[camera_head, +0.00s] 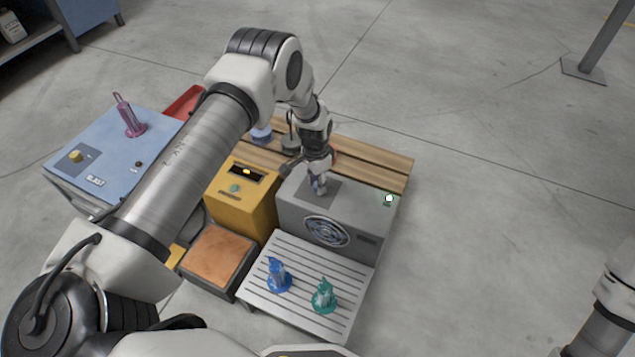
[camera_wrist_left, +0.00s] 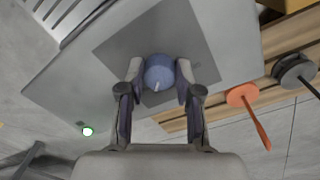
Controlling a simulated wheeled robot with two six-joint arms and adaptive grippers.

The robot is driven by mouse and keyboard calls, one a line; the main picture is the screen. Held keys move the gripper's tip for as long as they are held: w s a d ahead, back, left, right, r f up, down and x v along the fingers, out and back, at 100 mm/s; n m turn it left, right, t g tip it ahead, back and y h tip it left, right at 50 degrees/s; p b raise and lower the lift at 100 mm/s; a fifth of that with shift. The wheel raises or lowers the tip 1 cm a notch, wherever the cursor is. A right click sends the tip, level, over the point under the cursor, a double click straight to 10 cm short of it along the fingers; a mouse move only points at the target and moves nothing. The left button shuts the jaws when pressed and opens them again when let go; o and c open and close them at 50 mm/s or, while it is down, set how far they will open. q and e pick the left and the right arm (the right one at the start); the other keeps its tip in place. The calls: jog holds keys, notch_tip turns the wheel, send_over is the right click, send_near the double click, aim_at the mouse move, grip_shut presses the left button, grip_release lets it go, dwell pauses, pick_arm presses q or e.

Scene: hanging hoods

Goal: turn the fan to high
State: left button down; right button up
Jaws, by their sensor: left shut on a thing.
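The fan unit is a grey box (camera_head: 360,213) with a round grille (camera_head: 327,231) on its front. A small lamp (camera_head: 389,198) glows green-white at its top right corner; it also shows in the wrist view (camera_wrist_left: 88,131). The blue-grey round knob (camera_wrist_left: 159,70) sits on a darker square panel (camera_wrist_left: 200,45) on top of the box. A short white mark on the knob points toward my wrist. My left gripper (camera_head: 318,183) comes down from above with its fingers on both sides of the knob, shut on it. The head view mostly hides the knob. My right gripper is out of view.
Left of the fan stands a yellow box (camera_head: 258,211), with a blue cabinet (camera_head: 108,158) farther left. A slatted light tray (camera_head: 255,302) in front holds a blue piece (camera_head: 278,276) and a green piece (camera_head: 323,297). An orange-red disc-shaped tool (camera_wrist_left: 242,96) lies close behind the fan.

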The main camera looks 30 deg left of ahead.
pick_arm(q)
jog(key=shift+m, duration=1.6)
jog(key=c, duration=0.8)
grip_release()
jog(key=shift+r, duration=0.1)
jog(key=r, duration=1.1)
jog(key=shift+w+a+r, duration=0.25)
jog(key=shift+r, duration=0.1)
